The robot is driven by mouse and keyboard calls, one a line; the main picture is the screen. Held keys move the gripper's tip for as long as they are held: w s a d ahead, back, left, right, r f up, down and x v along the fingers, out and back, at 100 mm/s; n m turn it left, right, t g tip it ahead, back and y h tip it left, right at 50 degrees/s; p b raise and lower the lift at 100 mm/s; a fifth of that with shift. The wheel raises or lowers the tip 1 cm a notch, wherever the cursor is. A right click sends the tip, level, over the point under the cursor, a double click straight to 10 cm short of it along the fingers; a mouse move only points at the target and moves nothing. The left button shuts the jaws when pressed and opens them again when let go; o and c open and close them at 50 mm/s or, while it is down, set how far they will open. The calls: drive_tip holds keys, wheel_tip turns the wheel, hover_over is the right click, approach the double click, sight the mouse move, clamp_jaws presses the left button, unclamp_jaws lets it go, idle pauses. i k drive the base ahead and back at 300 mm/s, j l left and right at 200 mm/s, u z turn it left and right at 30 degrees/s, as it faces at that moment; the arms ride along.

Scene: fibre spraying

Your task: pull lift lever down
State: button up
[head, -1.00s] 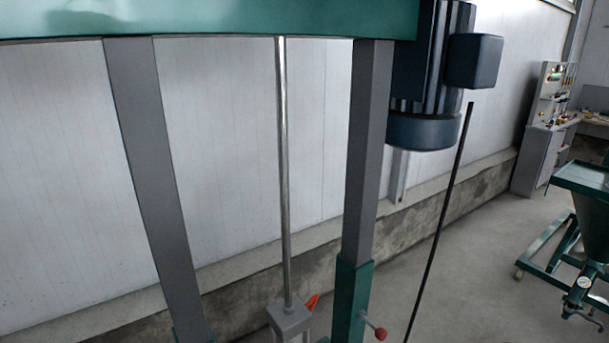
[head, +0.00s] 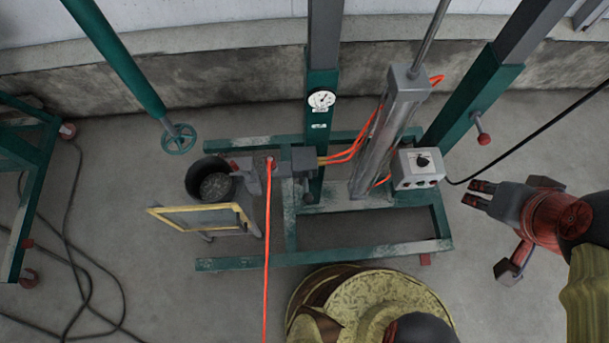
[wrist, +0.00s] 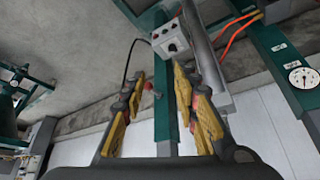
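My gripper (head: 476,194) is at the right in the head view, pointing left, to the right of the grey switch box (head: 418,170). In the wrist view its two yellow-padded fingers (wrist: 159,75) stand apart with nothing between them. A small grey valve block (head: 297,160) with orange hoses sits on the green stand near the gauge (head: 321,100). A short dark piece hangs at its right side, possibly the lift lever; I cannot tell its position clearly. My gripper is well apart from it.
The green stand's base (head: 330,258) spans the floor in front. A black bucket (head: 207,177) and a yellow-edged frame (head: 205,218) are at its left. A red-knobbed pin (head: 484,138) sticks out from the right column. Cables lie on the floor at left.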

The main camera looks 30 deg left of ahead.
sight(307, 197)
drive_tip(key=u, duration=1.75)
